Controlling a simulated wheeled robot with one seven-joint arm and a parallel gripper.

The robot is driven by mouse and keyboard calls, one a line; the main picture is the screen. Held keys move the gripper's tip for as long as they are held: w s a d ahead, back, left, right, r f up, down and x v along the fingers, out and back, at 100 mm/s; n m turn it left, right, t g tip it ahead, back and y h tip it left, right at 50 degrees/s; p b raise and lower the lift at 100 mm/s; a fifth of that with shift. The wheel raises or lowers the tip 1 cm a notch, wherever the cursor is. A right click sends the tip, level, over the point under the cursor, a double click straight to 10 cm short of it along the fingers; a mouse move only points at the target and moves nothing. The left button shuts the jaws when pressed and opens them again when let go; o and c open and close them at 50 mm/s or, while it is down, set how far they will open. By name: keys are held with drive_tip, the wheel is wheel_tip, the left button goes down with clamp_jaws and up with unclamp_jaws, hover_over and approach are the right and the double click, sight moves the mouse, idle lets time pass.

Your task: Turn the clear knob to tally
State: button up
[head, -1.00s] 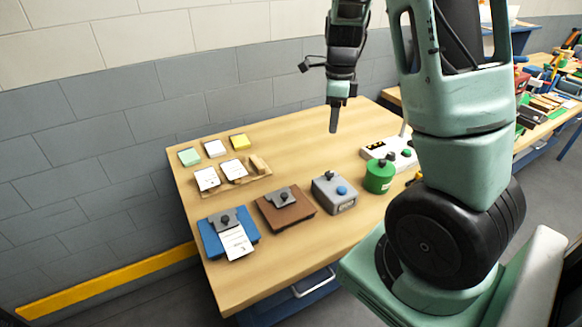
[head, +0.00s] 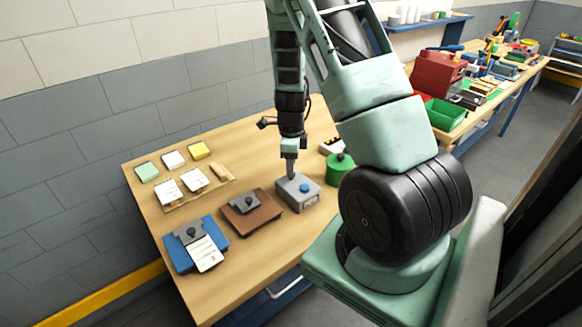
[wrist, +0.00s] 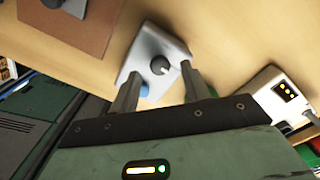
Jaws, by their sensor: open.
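A grey box (head: 296,200) with a blue button (head: 305,187) and a small label on its front stands on the table. The wrist view shows a dark round knob (wrist: 160,66) with a pale mark on top of this box. My gripper (head: 290,174) points down over the back of the box. In the wrist view its open fingers (wrist: 161,72) stand on either side of the knob, with a gap visible. I cannot tell how far down the fingers are beside the knob. The label cannot be read.
A brown clipboard-like block (head: 252,215) and a blue one with paper (head: 183,258) lie left of the box. A green canister (head: 338,172) stands right. A white device with yellow lights (wrist: 284,92) is close by. Note pads and cards lie behind left.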

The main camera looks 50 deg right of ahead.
drive_tip(key=shift+f, duration=1)
drive_tip(key=c, duration=1)
